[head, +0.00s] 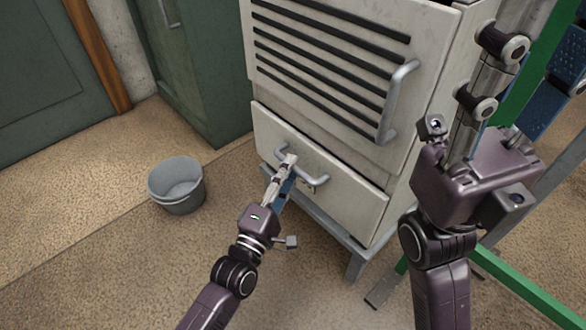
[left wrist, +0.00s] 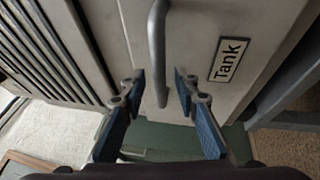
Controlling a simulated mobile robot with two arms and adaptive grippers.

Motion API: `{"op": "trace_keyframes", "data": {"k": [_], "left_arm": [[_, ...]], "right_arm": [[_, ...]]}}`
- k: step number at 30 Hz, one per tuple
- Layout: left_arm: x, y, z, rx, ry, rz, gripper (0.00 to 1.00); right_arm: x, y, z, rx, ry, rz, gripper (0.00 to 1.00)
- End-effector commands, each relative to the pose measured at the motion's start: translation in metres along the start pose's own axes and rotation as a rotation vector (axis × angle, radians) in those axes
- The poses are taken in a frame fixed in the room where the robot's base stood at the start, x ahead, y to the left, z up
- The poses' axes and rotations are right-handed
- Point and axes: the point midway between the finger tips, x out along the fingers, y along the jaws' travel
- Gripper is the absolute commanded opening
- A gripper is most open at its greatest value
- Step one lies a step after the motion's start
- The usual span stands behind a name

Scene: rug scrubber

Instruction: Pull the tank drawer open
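The tank drawer (head: 345,200) is the pale lower front of the cabinet, with a grey bar handle (head: 312,181). A dark seam shows along its top edge, and it looks shut. In the left wrist view the handle (left wrist: 157,50) stands beside a "Tank" label (left wrist: 229,59). My left gripper (head: 288,163) is at the handle. In the left wrist view its blue-padded fingers (left wrist: 160,85) are apart, one on each side of the bar, with gaps showing.
A slatted panel (head: 300,80) with a larger handle (head: 393,105) is above the drawer. A grey bucket (head: 177,185) stands on the floor to the left. A green locker (head: 205,65) is behind it. A green metal frame (head: 520,290) is at the right.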

Motion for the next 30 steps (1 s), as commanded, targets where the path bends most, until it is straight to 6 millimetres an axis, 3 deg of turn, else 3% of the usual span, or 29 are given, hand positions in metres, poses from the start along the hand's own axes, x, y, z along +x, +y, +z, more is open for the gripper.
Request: {"op": "trace_keyframes", "data": {"k": [5, 13, 21, 30], "left_arm": [[0.015, -0.001, 0.0, -0.001, 0.001, -0.001, 0.29], [0.017, -0.001, 0.0, -0.001, 0.0, -0.002, 0.29], [0.017, -0.001, 0.0, 0.0, 0.0, -0.002, 0.01], [0.017, -0.001, 0.0, 0.0, 0.0, -0.002, 0.0]], "right_arm": [[0.002, -0.001, -0.002, -0.002, 0.018, -0.007, 0.4], [0.004, -0.001, -0.002, -0.003, 0.02, -0.008, 0.4], [0.004, -0.001, -0.003, -0.003, 0.021, -0.009, 0.4], [0.004, -0.001, -0.003, -0.002, 0.021, -0.009, 0.4]]}}
